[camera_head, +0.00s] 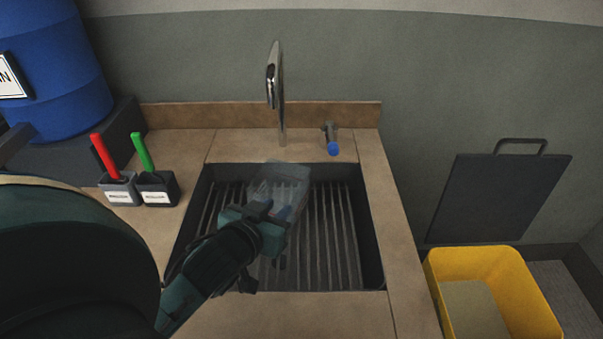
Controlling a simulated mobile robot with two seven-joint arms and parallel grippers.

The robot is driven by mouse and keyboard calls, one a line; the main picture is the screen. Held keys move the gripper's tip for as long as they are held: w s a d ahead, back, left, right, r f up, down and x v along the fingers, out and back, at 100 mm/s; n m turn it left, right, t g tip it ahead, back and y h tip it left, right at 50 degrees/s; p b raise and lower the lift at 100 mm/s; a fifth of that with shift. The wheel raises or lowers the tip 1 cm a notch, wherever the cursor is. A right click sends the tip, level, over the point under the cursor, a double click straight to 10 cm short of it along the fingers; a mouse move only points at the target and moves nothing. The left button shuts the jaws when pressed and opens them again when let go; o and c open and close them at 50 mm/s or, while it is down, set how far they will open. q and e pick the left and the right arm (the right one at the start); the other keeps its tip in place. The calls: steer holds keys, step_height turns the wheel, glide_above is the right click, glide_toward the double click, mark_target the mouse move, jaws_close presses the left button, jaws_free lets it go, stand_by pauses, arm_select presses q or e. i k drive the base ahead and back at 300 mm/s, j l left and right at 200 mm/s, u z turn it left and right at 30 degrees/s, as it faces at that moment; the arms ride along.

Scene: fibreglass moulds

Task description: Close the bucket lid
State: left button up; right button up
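The yellow bucket (437,290) stands on the floor at the lower right, beside the counter, and its top is open. Its dark grey lid (500,195) stands raised, hinged up behind the bucket near the wall, with a handle loop (521,143) at its top edge. My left gripper (283,213) is over the sink, left of the bucket and well apart from it. A clear, box-like thing (280,177) shows at its fingertips; I cannot tell whether the fingers are shut on it. My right gripper is out of view.
The dark sink (335,225) with a ribbed bottom is set in a brown counter (390,210). A chrome tap (281,100), a blue-ended valve (333,147), red-handled (104,155) and green-handled (143,152) tools in holders, and a blue drum (60,80) stand around it.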

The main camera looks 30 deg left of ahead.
mark_target(495, 197)
steer(key=k+l, duration=0.1)
steer(key=k, duration=0.4)
steer(key=k+l, duration=0.15)
steer(key=k, duration=0.35)
